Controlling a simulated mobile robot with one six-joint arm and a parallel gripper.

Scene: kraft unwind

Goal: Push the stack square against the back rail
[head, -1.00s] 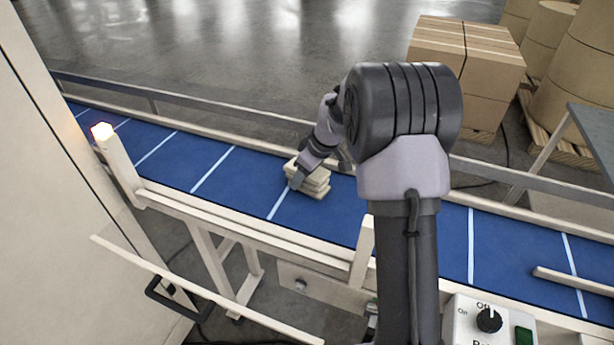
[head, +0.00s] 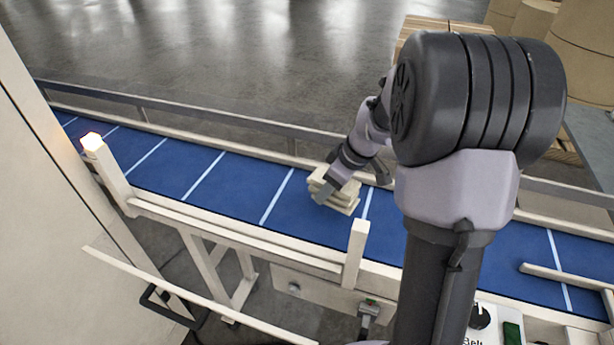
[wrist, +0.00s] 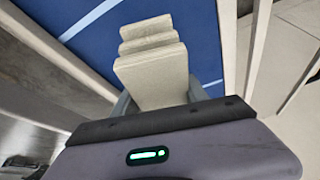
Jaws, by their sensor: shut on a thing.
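The stack (head: 336,192) of several pale flat blocks is on the blue belt, below and between the fingers of my gripper (head: 340,185). In the wrist view the stack (wrist: 152,72) lies between my two dark fingers (wrist: 160,98), which are shut on it. Its layers look stepped, not flush. The back rail (head: 225,142) is the low pale strip along the belt's far edge.
The blue belt (head: 235,190) with white cross lines is clear to the left. A pale post (head: 357,252) rises from the front rail near the stack. A lit lamp post (head: 108,168) stands at the left. A short pale bar (head: 565,278) lies across the belt at the right.

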